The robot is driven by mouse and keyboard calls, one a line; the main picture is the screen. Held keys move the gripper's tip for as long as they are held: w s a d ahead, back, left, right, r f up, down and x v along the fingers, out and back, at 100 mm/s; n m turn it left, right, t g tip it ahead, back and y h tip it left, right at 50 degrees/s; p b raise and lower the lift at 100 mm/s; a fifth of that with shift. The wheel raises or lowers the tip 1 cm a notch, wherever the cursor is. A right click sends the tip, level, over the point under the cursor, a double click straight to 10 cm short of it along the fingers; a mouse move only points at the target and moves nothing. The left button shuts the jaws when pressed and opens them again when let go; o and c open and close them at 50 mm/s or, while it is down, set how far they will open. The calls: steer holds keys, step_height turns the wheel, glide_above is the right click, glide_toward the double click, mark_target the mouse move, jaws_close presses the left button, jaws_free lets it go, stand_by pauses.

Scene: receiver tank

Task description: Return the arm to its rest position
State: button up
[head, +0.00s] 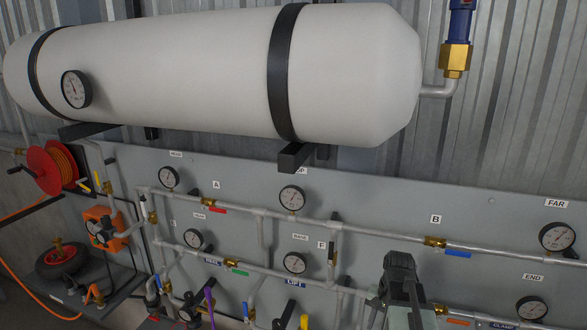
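My gripper (399,265) shows at the lower right in the head view as a dark grey shape in front of the grey panel. Its arm runs down out of the bottom edge. It stands up in front of the lower pipe, right of the gauge marked BASE (295,263) and below the label B. I cannot make out its fingers, nor see anything held in it. I cannot tell whether it touches the pipe or panel behind it.
A large white tank (200,75) with black straps hangs above the panel (385,190). Pipes carry several gauges and coloured valve handles, including red (217,210) and blue (458,254). A red hose reel (52,168) and a cluttered shelf (120,300) are at left.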

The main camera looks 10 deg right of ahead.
steer(key=a+n+h, duration=0.1)
steer(key=a+n, duration=0.7)
steer(key=a, duration=0.9)
step_height(320, 180, down, 12)
steer(key=s+a+b, duration=0.1)
steer(key=b, duration=1.1)
steer(key=shift+s, duration=0.2)
steer(key=shift+f, duration=0.1)
